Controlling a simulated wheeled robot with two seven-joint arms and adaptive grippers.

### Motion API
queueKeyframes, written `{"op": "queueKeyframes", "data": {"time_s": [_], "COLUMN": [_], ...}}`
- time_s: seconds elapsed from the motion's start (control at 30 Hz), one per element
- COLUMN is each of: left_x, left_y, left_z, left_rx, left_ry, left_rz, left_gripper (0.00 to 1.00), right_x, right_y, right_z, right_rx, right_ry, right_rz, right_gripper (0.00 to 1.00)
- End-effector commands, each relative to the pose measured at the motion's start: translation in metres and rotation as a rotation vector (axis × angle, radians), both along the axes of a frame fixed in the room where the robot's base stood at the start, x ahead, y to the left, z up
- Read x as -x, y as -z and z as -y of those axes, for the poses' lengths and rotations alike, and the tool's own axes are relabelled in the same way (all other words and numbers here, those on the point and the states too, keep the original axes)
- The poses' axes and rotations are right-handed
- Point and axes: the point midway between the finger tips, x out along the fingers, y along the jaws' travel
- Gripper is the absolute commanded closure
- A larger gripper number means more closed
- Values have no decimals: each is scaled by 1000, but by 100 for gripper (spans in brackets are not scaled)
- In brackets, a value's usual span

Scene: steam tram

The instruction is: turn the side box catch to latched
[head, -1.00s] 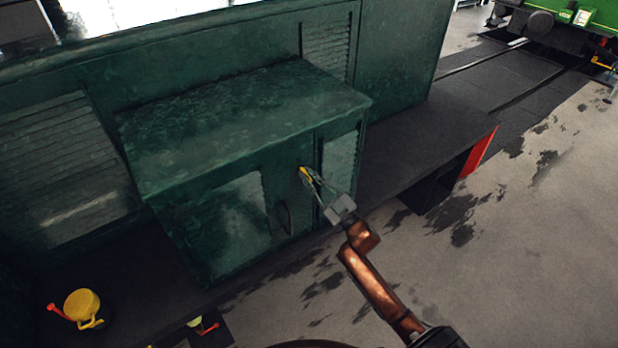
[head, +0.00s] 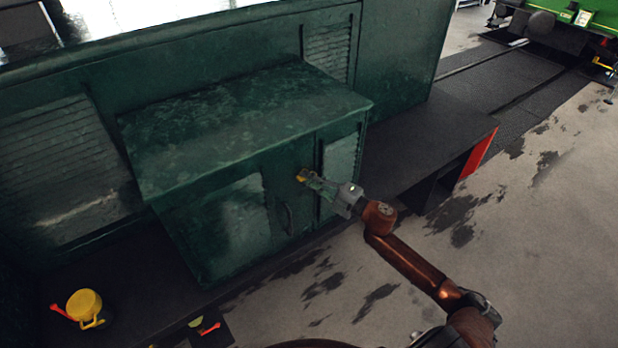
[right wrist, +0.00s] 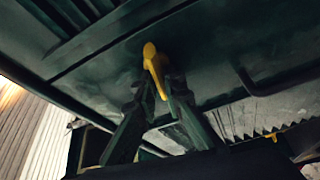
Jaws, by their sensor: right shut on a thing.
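The green side box (head: 240,125) stands on the dark running board against the tram's side. Its yellow catch (head: 301,175) sits on the front face, near the right door edge. In the right wrist view the catch (right wrist: 154,66) is a yellow lever between my fingertips. My right gripper (head: 310,180) is shut on the catch, and its fingers (right wrist: 156,92) cover part of it. The catch's exact angle is hard to read in the head view. My left gripper is not in view.
A dark handle (head: 286,218) is on the box front, left of and below the catch. A yellow can (head: 84,304) with a red part stands on the running board at lower left. The floor (head: 530,250) to the right is clear.

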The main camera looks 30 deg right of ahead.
Motion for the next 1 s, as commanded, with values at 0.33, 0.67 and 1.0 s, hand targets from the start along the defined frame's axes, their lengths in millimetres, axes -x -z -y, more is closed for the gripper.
{"op": "queueKeyframes", "data": {"time_s": [0.33,0.67,1.0], "left_x": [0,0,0], "left_y": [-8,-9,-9], "left_z": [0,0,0], "left_rx": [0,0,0], "left_ry": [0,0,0], "left_rz": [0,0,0], "left_gripper": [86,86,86], "right_x": [0,0,0], "right_y": [0,2,2], "right_z": [0,0,0], "right_rx": [187,238,240], "right_ry": [0,0,0], "right_rz": [14,18,18], "right_gripper": [100,100,90]}}
